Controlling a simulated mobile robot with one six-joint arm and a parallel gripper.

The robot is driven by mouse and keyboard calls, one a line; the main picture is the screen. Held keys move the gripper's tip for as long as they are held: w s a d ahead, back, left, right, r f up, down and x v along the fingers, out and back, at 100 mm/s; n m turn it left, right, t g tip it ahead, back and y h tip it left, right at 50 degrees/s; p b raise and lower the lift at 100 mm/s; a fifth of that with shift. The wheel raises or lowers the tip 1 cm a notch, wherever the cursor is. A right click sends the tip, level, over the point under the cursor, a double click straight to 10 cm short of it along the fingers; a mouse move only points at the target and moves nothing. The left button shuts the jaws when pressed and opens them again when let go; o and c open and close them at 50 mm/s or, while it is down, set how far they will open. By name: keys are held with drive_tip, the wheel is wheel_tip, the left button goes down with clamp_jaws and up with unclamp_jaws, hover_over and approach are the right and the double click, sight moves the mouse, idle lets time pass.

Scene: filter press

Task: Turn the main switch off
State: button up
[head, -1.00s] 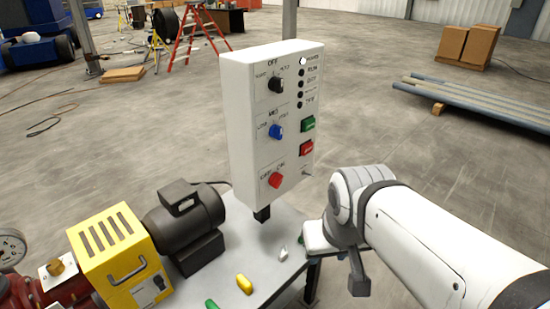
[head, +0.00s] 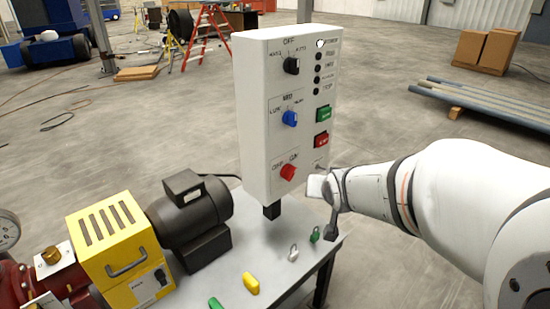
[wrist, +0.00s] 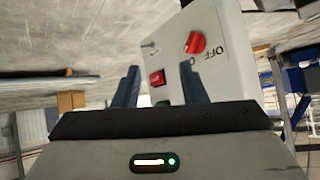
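The white control box (head: 262,150) stands over the table's back edge. Its main switch, a red knob (head: 288,172) between OFF and ON labels, is low on the front face. The knob appears turned toward the ON side, but its pointer is small. In the wrist view, the red knob (wrist: 195,42) shows beyond the fingers, above and right of the gap, with the OFF label beside it. My gripper (wrist: 160,86) is open and empty, its two dark fingers apart. In the head view, my gripper (head: 318,188) is right of the knob, apart from it.
Black and blue knobs (head: 290,119) sit above the red one. Green (head: 323,114) and red (head: 321,140) buttons and a small toggle (head: 320,166) are nearby. Padlocks (head: 293,253) lie on the table below. A motor (head: 188,220) and yellow guard (head: 110,250) stand left.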

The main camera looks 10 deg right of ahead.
drive_tip(key=w+f+m+t+y+b, duration=0.1)
drive_tip(key=w+f+t+y+b, duration=0.1)
drive_tip(key=w+f+t+b, duration=0.45)
drive_tip(key=m+t+y+b, duration=0.2)
drive_tip(key=t+y+b, duration=0.1)
drive_tip(key=y+b, duration=0.25)
approach(292, 177)
drive_tip(key=w, duration=0.1)
drive_tip(key=shift+t+y, duration=0.25)
drive_tip(key=p+x, duration=0.1)
drive_tip(key=x, duration=0.7)
drive_tip(key=shift+f+p, duration=0.1)
drive_tip(key=shift+p, duration=0.3)
clamp_jaws()
drive_tip(key=shift+a, duration=0.15)
